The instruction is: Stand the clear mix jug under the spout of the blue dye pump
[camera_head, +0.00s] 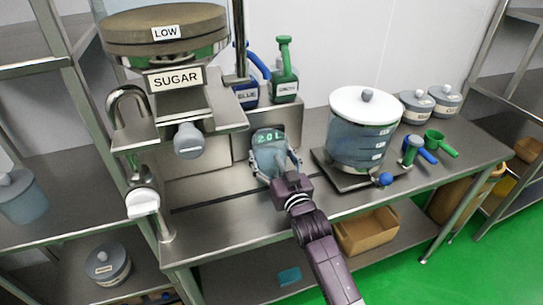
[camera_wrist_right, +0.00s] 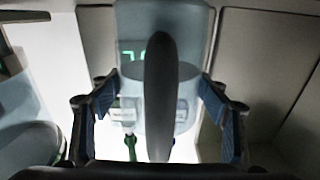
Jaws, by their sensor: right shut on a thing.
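The clear mix jug (camera_head: 265,163) is at the middle of the steel counter, in front of a low steel panel. My right gripper (camera_head: 284,175) is shut on it. In the right wrist view the jug (camera_wrist_right: 145,85) sits between the two fingers (camera_wrist_right: 160,115), with its dark handle (camera_wrist_right: 160,70) towards the camera. Whether its base touches the counter cannot be told. My left gripper is not in view.
A green pump (camera_head: 285,85) stands right of the blue one. The sugar dispenser (camera_head: 178,95) overhangs the counter on the left. A large lidded clear vessel (camera_head: 360,135) with a blue-knobbed tap stands close on the right. The counter's front left is bare.

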